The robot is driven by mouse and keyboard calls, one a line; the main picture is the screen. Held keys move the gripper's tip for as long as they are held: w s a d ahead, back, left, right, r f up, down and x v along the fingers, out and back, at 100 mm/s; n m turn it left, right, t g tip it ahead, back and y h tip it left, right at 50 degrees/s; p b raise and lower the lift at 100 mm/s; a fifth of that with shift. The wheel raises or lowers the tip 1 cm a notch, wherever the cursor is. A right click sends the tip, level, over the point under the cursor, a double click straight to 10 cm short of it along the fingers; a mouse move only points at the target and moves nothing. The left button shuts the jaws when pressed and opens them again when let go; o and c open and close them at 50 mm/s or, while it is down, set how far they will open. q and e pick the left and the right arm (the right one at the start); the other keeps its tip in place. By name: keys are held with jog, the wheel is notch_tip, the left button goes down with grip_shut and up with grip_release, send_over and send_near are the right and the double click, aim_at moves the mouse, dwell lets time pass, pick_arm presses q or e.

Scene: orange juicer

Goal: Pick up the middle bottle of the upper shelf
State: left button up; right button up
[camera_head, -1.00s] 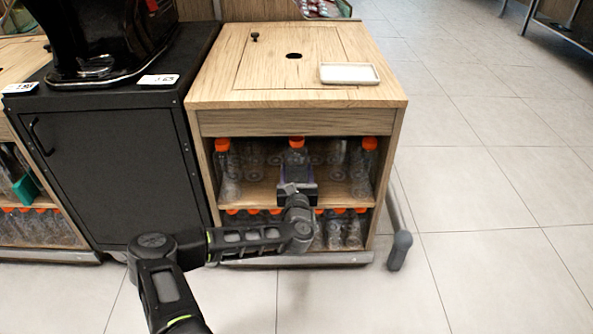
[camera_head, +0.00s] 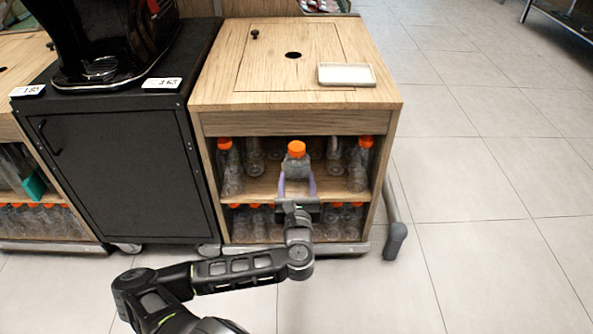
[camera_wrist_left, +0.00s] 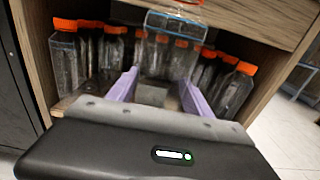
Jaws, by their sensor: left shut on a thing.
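The middle bottle (camera_head: 296,149) of the upper shelf is clear with an orange cap. It stands upright in front of the other upper bottles, at the cabinet's opening. My left gripper (camera_head: 297,188) is shut on it, with a purple finger on each side of its body. My right gripper is not in view.
Orange-capped bottles stand at the left (camera_head: 230,172) and right (camera_head: 360,168) of the upper shelf. More bottles (camera_head: 255,222) fill the lower shelf. A white tray (camera_head: 346,75) lies on the wooden cabinet top (camera_head: 225,85). A black cabinet (camera_head: 125,170) adjoins on the left.

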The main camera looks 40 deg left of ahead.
pick_arm(q)
jog(key=shift+s+d+r, duration=0.25)
jog(key=shift+s, duration=0.1)
jog(key=shift+w+d, duration=0.1)
dwell(0.4)
